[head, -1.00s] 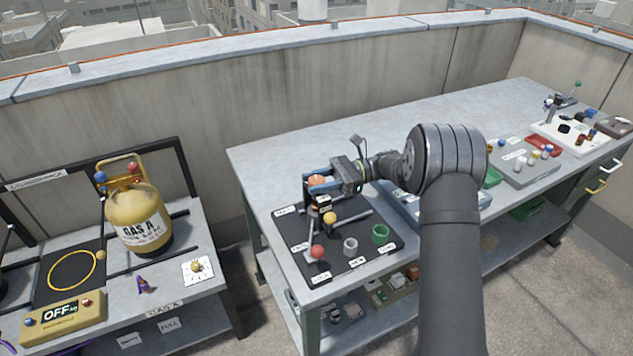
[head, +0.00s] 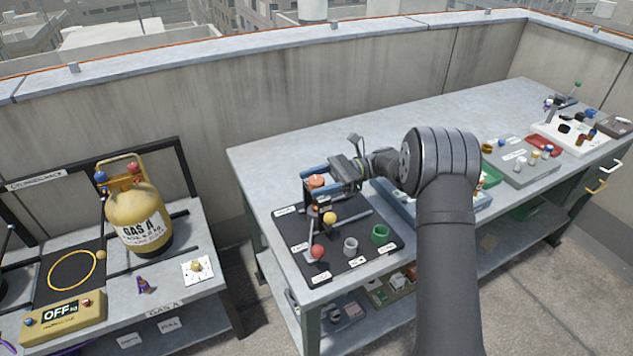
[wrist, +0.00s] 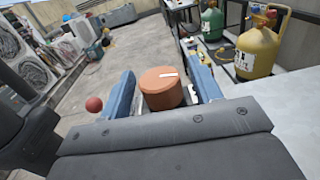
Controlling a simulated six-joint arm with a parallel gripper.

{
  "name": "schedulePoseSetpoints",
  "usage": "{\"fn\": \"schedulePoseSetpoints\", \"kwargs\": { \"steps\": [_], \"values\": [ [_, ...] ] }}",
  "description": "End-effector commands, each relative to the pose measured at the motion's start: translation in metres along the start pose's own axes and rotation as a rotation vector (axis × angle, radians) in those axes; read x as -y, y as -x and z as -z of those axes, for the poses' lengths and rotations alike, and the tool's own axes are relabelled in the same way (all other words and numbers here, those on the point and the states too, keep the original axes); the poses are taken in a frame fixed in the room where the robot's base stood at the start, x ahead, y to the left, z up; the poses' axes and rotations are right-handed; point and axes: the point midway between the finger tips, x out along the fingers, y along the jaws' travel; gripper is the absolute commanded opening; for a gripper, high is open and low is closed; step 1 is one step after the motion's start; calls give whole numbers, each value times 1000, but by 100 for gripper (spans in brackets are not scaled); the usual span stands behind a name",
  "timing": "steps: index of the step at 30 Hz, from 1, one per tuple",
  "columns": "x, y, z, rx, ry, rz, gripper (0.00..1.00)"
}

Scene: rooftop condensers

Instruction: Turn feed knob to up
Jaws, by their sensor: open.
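The feed knob appears to be the orange round knob (head: 316,181) with a white mark on its top, at the back left of the black panel (head: 362,263) on the workbench. In the wrist view the orange knob (wrist: 161,88) stands between the two blue fingers of my gripper (wrist: 160,95). The fingers are open, one on each side, with a visible gap on the right; contact on the left cannot be told. In the head view my gripper (head: 318,184) reaches the knob from the right. The knob's lower part is partly hidden.
A red ball-topped lever (head: 317,252), a yellow ball (head: 330,217), a grey cup (head: 350,246) and a green cup (head: 380,234) stand on the panel near my gripper. A blue tray (head: 400,210) lies under my arm. A yellow gas cylinder (head: 140,215) stands on the left bench.

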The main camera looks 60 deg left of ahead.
Motion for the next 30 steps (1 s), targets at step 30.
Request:
{"fn": "schedulePoseSetpoints", "kwargs": {
  "steps": [30],
  "values": [
    [-2, -1, 0, 0, -3, 703, 58]
  ]
}}
